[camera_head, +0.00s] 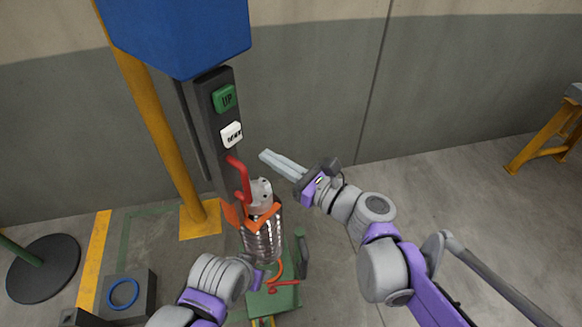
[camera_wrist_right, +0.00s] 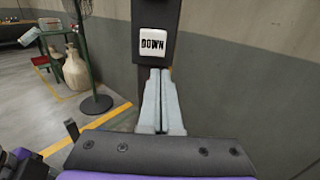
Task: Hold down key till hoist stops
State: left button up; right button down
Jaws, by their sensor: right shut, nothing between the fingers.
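The dark pendant panel (camera_head: 206,103) hangs under a blue box. It has a green UP key (camera_head: 224,98) and, below it, a white DOWN key (camera_head: 232,135). The DOWN key (camera_wrist_right: 153,43) also faces me in the right wrist view. My right gripper (camera_head: 264,155) is shut and empty, its fingertips right of and a little below the DOWN key, apparently apart from it. In the wrist view its fingertips (camera_wrist_right: 160,71) lie just under the key. A ribbed silver cylinder (camera_head: 262,238) with an orange collar is below. My left gripper (camera_head: 258,279) is low beside it; its fingers are unclear.
A yellow post (camera_head: 150,120) stands left of the panel. A red hook-like part (camera_head: 240,178) is between the panel and cylinder. A dark box with a blue ring (camera_head: 124,292) is at lower left. The right-hand floor is mostly clear. A green fan (camera_wrist_right: 84,50) stands beyond.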

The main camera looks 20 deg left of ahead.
aim_at(232, 135)
pick_arm(q)
jog(key=shift+w+r, duration=0.1)
jog(key=shift+r, duration=0.2)
pick_arm(e)
jog(key=x, duration=0.6)
jog(key=shift+a, duration=0.15)
